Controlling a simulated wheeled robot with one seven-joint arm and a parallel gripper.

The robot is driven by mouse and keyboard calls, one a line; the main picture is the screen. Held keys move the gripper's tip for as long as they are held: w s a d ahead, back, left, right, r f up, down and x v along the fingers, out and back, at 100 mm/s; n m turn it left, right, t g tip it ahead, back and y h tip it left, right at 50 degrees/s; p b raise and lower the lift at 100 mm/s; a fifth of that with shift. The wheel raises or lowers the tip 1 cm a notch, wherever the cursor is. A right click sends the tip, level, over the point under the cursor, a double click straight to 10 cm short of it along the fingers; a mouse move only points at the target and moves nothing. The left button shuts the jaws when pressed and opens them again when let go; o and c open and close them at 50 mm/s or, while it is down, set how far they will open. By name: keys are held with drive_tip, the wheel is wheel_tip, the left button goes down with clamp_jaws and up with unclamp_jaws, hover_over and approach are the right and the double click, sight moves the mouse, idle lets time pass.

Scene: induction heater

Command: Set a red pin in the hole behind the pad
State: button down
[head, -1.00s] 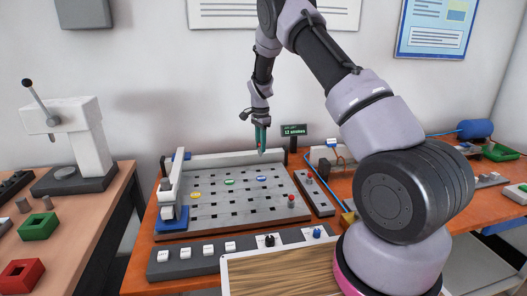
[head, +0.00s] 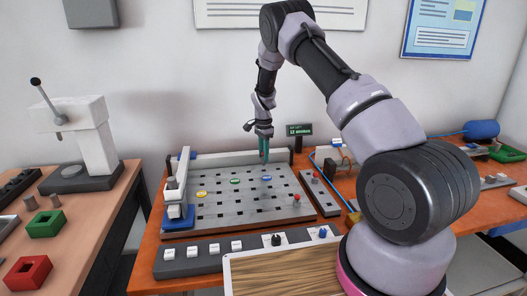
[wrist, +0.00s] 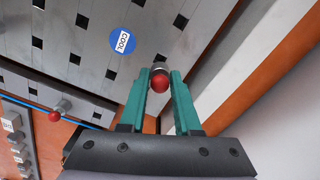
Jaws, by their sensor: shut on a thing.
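My gripper (head: 264,160) hangs over the back part of the slotted grey plate (head: 235,212), near the blue pad (head: 267,178). In the wrist view, its two green fingers (wrist: 158,82) are shut on a red-headed pin (wrist: 159,84) with a metal body. The blue pad, lettered COOL (wrist: 122,40), lies on the plate just beside the fingertips in that view. Square dark holes lie around it. The pin's lower end is hidden behind its head, so I cannot tell whether it touches the plate. Another red pin (head: 297,198) stands at the plate's right front.
A green pad (head: 235,181) and a yellow pad (head: 201,194) lie left of the blue one. A raised rail (head: 184,170) runs along the plate's left side. A control box (head: 318,190) stands at its right, a small sign (head: 299,130) behind.

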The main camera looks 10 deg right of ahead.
drive_tip(key=shift+f, duration=1.6)
drive_tip(key=shift+f, duration=0.45)
drive_tip(key=c, duration=0.5)
unclamp_jaws()
drive_tip(key=shift+c, duration=0.2)
wheel_tip(320, 180, up, 11)
drive_tip(key=shift+f, duration=0.1)
